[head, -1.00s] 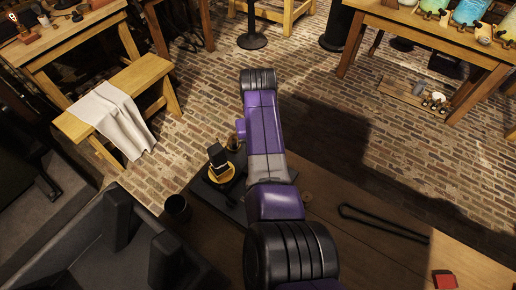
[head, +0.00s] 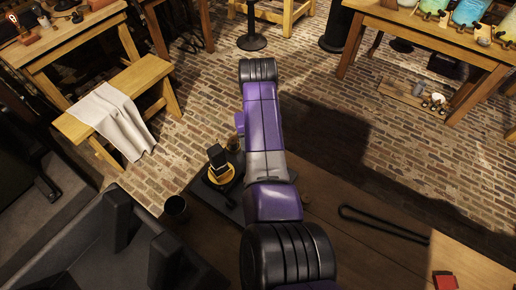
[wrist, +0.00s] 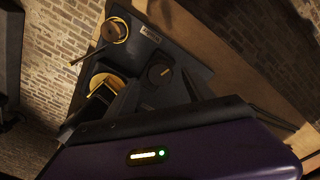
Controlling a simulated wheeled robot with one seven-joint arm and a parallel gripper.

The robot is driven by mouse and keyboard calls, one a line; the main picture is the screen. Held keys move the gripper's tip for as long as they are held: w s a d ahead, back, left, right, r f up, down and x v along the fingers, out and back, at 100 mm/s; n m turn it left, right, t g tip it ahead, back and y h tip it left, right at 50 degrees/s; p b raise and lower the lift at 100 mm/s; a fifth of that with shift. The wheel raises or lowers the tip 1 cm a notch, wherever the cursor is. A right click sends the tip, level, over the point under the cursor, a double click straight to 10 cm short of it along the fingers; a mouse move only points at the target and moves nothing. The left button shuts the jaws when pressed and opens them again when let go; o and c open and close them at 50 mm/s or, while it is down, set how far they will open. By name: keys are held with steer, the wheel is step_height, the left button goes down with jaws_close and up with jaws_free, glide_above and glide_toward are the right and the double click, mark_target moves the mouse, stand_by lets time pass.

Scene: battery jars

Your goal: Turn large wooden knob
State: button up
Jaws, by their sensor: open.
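A round wooden knob (wrist: 115,30) with a brass ring sits near the top of a dark panel (wrist: 150,33) in the wrist view. In the head view a small brown part of it (head: 235,144) seems to show beside my arm. My gripper (wrist: 159,82) is open and empty, its dark fingers spread over the panel below the wooden knob and apart from it. A round black knob (wrist: 160,74) shows between the fingertips; I cannot tell if they touch it.
A brass ring with a black block (head: 219,172) stands on the panel, close to my gripper's left finger. A dark cup (head: 176,207) stands to its left on the brown table (head: 330,215). A black looped tool (head: 385,222) lies to the right.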

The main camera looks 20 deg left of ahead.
steer(key=shift+r, duration=2.6)
